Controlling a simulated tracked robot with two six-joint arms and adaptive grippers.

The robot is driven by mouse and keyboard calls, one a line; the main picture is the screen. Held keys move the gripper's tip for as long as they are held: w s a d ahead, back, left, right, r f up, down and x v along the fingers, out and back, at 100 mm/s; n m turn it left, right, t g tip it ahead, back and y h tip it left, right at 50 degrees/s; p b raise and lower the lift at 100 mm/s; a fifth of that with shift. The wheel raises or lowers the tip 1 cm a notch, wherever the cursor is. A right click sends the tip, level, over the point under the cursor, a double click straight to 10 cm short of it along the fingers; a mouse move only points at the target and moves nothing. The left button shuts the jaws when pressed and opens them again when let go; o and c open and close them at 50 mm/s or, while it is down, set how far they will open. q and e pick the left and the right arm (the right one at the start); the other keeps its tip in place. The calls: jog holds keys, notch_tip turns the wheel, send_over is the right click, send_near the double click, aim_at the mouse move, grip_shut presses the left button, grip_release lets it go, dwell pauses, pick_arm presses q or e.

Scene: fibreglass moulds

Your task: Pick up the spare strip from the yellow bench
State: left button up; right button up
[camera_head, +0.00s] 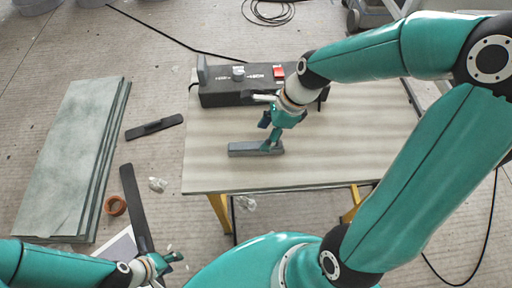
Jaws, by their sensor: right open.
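The yellow bench has a pale top (340,165) and yellow legs. A short grey strip (243,149), which looks like the spare strip, lies flat near the middle of the bench top. My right gripper (272,143) is open and reaches down to the right end of this strip, with its fingertips at or just over it. Whether they touch the strip cannot be told. My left gripper (172,262) is low at the lower left, away from the bench, and its jaws are too small to read.
A dark control box (232,92) with a red switch stands at the back of the bench, close behind my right gripper. Stacked grey-green panels (75,150), dark strips (153,127) and an orange ring (115,205) lie left of the bench. The bench top's front is clear.

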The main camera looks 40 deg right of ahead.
aim_at(256, 144)
jog(key=shift+b+x, duration=0.55)
jog(key=shift+x, duration=2.55)
jog(key=shift+w+a+r, duration=0.1)
jog(key=shift+a, duration=0.05)
grip_shut()
